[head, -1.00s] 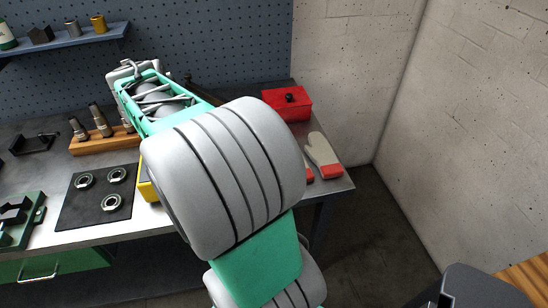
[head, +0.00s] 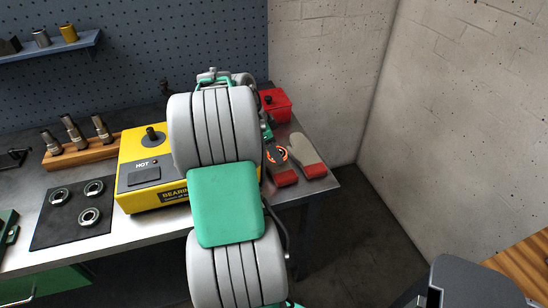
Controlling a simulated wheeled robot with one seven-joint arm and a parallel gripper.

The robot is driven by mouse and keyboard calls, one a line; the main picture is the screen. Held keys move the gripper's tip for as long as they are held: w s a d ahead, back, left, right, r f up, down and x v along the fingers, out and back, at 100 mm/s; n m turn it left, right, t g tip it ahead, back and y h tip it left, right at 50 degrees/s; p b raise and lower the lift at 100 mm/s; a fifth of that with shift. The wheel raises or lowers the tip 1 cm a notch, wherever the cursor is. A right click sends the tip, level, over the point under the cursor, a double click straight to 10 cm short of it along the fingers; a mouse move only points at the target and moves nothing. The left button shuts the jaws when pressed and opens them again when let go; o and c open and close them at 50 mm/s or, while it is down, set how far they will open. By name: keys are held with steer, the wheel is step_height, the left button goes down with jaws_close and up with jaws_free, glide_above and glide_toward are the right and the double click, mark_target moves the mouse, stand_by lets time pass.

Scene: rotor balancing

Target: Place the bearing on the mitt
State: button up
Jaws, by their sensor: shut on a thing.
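The bearing (head: 284,153), a ring with an orange glow, shows just right of my arm at the right end of the bench. It is over or on the left mitt (head: 286,178), a grey mitt with a red cuff; I cannot tell whether it touches it. A second, pale mitt with a red cuff (head: 306,160) lies beside it on the right. My gripper (head: 270,143) is shut on the bearing, mostly hidden behind my own arm links, with only its edge showing.
A yellow bearing heater (head: 133,150) marked HOT stands left of my arm. A red box (head: 277,106) with a dark knob is behind the mitts. Three bearings lie on a black mat (head: 66,224); a wooden stand (head: 80,157) holds metal parts. The bench ends right of the mitts.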

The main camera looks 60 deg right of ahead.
mark_target(274, 165)
steer(key=shift+f, duration=1.8)
steer(key=o, duration=1.6)
